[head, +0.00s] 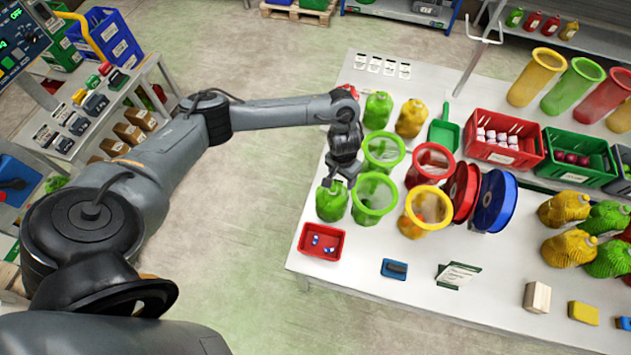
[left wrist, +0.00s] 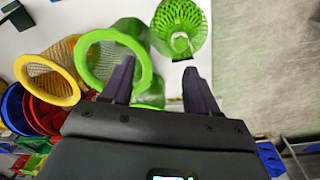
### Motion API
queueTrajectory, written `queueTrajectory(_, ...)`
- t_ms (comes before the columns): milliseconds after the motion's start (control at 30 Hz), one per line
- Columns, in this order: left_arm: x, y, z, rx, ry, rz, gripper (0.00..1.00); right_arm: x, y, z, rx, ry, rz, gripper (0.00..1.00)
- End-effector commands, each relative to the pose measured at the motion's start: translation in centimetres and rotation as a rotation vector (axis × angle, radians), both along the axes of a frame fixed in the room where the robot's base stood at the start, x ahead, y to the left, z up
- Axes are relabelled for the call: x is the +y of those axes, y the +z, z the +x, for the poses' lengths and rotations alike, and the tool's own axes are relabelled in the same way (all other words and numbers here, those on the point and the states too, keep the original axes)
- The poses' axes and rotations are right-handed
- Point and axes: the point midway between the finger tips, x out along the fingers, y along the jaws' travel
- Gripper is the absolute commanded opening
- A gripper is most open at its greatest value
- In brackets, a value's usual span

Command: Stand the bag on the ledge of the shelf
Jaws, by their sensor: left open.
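A green net bag (head: 331,203) with a narrow neck stands at the near left of the white table. It also shows beyond my fingers in the left wrist view (left wrist: 180,22). My left gripper (head: 343,179) is just above this bag, pointing down. In the left wrist view its fingers (left wrist: 159,68) are apart with nothing held between them, and the bag's neck lies ahead of them. A grey rack (head: 62,158) with tilted levels stands at the left. A shelf (head: 585,42) at the top right carries several small filled bags. I cannot tell which ledge is meant.
Green open net tubes (head: 372,213) stand close right of the bag, with a yellow-rimmed one (head: 427,218) beyond. A red tray (head: 321,242) lies in front. Another green bag (head: 377,110) and a yellow bag (head: 411,118) stand behind. Floor is clear left of the table.

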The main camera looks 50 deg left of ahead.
Motion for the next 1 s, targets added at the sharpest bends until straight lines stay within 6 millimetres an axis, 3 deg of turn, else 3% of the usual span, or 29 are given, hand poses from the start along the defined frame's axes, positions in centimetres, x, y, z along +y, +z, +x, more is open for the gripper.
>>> queueTrajectory(100,-6.6,-2.0,-0.6,-0.093,-0.190,-0.059,0.59,0.0,0.0,0.0,0.000,-0.001,0.001,0.00)
queueTrajectory(200,-13.4,-2.7,-1.3,-0.226,-0.363,-0.116,0.59,0.1,0.0,0.0,-0.001,-0.001,0.003,0.00)
queueTrajectory(300,-19.7,-1.8,-2.5,-0.380,-0.491,-0.153,0.59,0.1,0.0,0.0,0.000,-0.003,0.004,0.00)
queueTrajectory(433,-24.2,0.9,-4.4,-0.539,-0.551,-0.141,0.59,0.2,0.0,0.0,-0.001,-0.004,0.007,0.00)
queueTrajectory(567,-23.8,3.6,-6.7,-0.598,-0.524,-0.073,0.59,0.2,0.1,0.0,-0.001,-0.006,0.008,0.00)
queueTrajectory(833,-15.8,5.4,-14.4,-0.432,-0.420,0.062,0.59,0.2,0.0,0.0,-0.001,-0.006,0.008,0.00)
queueTrajectory(1000,-12.3,5.6,-18.9,-0.314,-0.393,0.081,0.59,0.2,0.0,0.0,0.000,-0.005,0.008,0.03)
